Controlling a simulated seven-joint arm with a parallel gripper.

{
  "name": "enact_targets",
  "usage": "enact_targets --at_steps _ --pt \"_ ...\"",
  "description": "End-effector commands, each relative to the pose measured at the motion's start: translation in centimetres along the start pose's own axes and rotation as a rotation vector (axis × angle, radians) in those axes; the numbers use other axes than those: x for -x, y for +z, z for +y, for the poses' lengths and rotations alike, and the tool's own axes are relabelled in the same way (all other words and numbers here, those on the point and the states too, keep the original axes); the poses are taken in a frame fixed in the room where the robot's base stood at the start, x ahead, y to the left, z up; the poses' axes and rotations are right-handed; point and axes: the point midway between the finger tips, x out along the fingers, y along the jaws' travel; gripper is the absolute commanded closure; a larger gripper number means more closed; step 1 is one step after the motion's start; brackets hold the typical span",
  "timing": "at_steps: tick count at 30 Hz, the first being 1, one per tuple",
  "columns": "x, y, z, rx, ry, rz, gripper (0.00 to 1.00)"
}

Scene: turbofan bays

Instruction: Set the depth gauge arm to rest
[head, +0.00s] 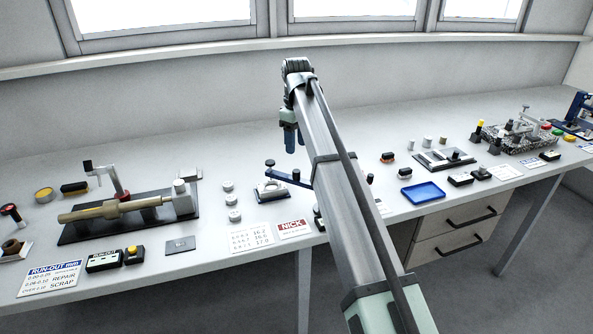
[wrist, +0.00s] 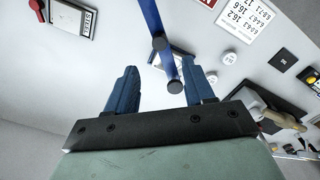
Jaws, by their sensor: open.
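The depth gauge arm appears to be the blue bar (head: 287,175) beside a small pale block (head: 270,191) at the middle of the bench; a dark knob tops its left end. In the wrist view a blue bar (wrist: 151,17) comes down from the top edge, with dark round ends, and its lower end lies between my fingers. My gripper (head: 290,142) is open and empty above and behind the gauge in the head view. Its blue fingers (wrist: 162,82) stand apart on both sides of the bar in the wrist view; contact cannot be told.
White discs (head: 234,216) stand left of the gauge, near a shaft on a dark plate (head: 75,236). A NICK card (head: 293,229) and number card (head: 250,239) lie in front. A blue tray (head: 421,192) lies to the right. My arm hides part of the bench.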

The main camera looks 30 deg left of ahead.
Motion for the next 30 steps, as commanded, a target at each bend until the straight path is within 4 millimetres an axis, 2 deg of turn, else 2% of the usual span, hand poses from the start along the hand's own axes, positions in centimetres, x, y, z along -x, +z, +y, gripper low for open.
enact_targets --at_steps 6,15,21,30 --pt "-4.1 0.1 -0.1 -0.001 -0.001 -0.002 0.47" --pt "-8.6 0.1 0.0 -0.002 0.000 -0.001 0.47" --pt "-10.0 0.1 0.0 -0.002 0.000 0.000 0.47" --pt "-10.4 0.0 0.0 -0.002 0.001 0.000 0.47"
